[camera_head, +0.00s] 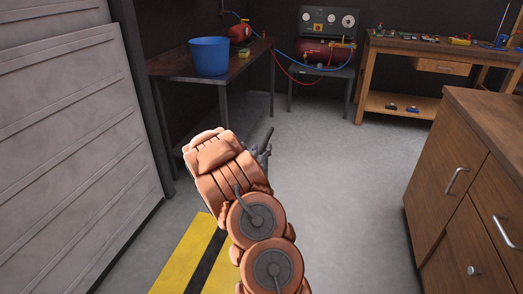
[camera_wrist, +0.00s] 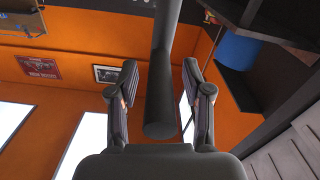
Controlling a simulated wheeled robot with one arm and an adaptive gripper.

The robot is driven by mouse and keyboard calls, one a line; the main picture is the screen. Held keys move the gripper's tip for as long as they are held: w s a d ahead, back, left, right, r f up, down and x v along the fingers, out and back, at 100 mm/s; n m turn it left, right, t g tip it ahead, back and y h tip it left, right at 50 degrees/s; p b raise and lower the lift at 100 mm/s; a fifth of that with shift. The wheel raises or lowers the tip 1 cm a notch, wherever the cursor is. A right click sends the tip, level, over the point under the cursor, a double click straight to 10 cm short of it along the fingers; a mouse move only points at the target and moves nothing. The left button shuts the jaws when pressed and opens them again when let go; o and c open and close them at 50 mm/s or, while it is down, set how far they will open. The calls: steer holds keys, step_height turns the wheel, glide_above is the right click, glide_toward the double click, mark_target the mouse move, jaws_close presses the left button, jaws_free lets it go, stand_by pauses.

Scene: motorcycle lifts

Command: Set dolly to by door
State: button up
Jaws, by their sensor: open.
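No dolly can be made out for certain in either view. My gripper (camera_head: 262,150) is at the end of my copper-coloured arm, partly hidden behind it in the head view. In the wrist view my gripper (camera_wrist: 160,105) has its two fingers spread apart. A dark round bar (camera_wrist: 165,70) comes down from the top and ends between the fingers, with gaps on both sides; I cannot tell what it belongs to. A large grey panelled surface, perhaps a door (camera_head: 70,120), stands at the left of the head view.
A dark metal table (camera_head: 165,66) with a blue bucket (camera_head: 209,56) stands ahead. A compressor (camera_head: 322,50) and a wooden workbench (camera_head: 366,80) are at the back. A wooden cabinet (camera_head: 462,180) is at the right. Yellow-black marking (camera_head: 180,265) lies on the floor. The middle floor is clear.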

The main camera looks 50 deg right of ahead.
steer(key=shift+c, duration=0.4)
jaws_close()
